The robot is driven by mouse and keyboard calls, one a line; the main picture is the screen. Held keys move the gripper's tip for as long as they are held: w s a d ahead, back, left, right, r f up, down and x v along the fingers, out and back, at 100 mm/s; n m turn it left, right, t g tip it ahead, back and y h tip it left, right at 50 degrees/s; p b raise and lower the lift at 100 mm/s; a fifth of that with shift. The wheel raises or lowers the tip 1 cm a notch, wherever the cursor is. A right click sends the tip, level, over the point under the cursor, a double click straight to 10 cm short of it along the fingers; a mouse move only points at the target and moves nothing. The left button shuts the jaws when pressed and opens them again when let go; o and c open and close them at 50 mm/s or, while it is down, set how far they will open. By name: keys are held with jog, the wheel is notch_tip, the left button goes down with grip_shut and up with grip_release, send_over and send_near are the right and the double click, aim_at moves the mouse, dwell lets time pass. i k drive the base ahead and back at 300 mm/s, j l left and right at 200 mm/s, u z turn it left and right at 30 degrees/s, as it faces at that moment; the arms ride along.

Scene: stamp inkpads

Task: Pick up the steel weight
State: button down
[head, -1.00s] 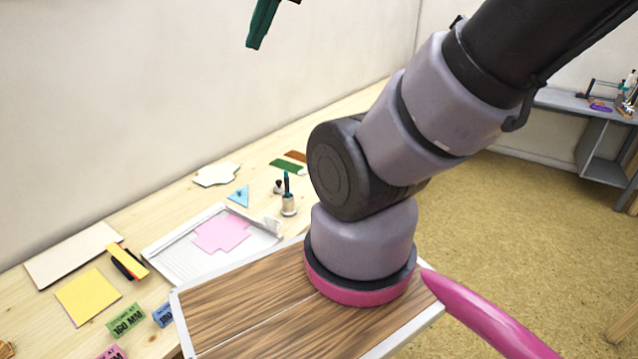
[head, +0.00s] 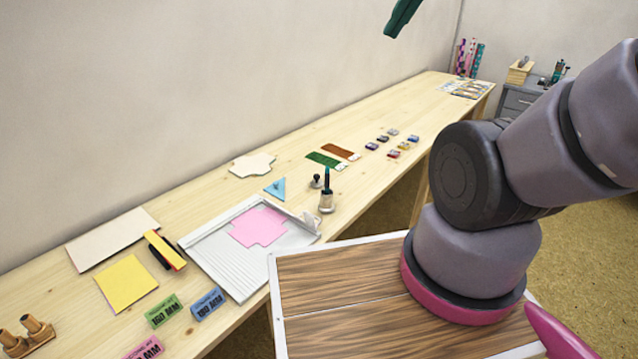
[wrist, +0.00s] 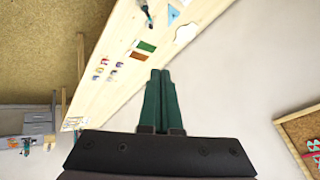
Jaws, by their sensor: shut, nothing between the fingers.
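A small dark-knobbed piece with a pale base (head: 317,181) stands on the wooden table beside a brush in a small holder. It may be the steel weight, but it is too small to be sure. My gripper (head: 403,18) shows at the top of the head view as green fingertips, high above the table and well away from that piece. In the wrist view my gripper (wrist: 160,76) has its two green fingers together, with nothing between them.
The long table (head: 215,158) holds a paper trimmer (head: 215,262) with pink card, a blue triangle (head: 276,188), the brush holder (head: 327,200) and several inkpads (head: 393,154). Labelled blocks (head: 164,310) lie at the front left. The far table stretch is mostly clear.

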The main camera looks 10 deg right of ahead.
aim_at(317, 183)
jog(key=i+l+u, duration=0.1)
jog(key=l+u, duration=0.7)
jog(key=l, duration=0.15)
jog(key=l+u, duration=0.4)
jog(key=l, duration=0.1)
